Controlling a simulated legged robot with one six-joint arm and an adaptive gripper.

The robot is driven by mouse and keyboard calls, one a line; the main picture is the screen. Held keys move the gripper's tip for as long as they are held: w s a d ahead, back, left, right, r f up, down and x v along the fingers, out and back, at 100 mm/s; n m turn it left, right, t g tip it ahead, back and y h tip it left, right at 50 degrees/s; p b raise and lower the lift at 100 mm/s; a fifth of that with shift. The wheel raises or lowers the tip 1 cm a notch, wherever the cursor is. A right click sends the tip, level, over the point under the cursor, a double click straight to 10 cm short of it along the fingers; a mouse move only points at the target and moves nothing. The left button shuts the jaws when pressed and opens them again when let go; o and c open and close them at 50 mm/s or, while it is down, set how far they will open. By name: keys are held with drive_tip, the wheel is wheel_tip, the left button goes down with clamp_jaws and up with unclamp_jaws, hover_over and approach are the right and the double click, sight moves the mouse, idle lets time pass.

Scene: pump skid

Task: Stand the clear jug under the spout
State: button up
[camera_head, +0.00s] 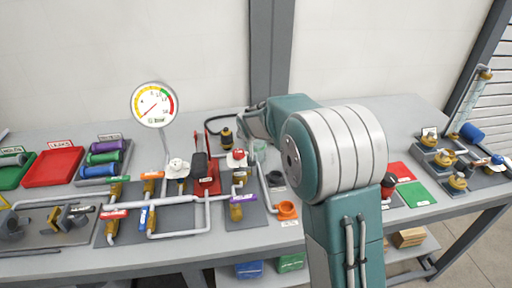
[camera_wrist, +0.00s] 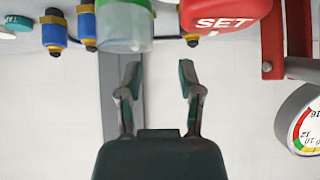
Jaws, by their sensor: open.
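A clear, see-through jug (camera_wrist: 125,25) with a green tint shows at the top edge of the wrist view, cut off by the frame. What looks like the same jug (camera_head: 259,149) shows in the head view beside the pipework, partly hidden by my arm. My gripper (camera_wrist: 159,72) is open, with nothing between its fingers, and the jug is off to the left of and beyond the fingertips. In the head view my arm hides most of the gripper. I cannot clearly pick out the spout.
A red block marked SET (camera_wrist: 222,18) is close to the fingers in the wrist view. A gauge (camera_head: 154,104) rises over the pipes. Valves and pipes crowd the bench. An orange ring (camera_head: 286,210) and red and green mats (camera_head: 416,194) lie toward the front and right.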

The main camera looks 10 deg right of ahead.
sight(255, 143)
drive_tip(key=x, duration=0.7)
drive_tip(key=shift+w+d, duration=0.35)
drive_tip(key=shift+d, duration=0.2)
drive_tip(key=c, duration=0.6)
drive_tip(key=shift+d, duration=0.15)
clamp_jaws()
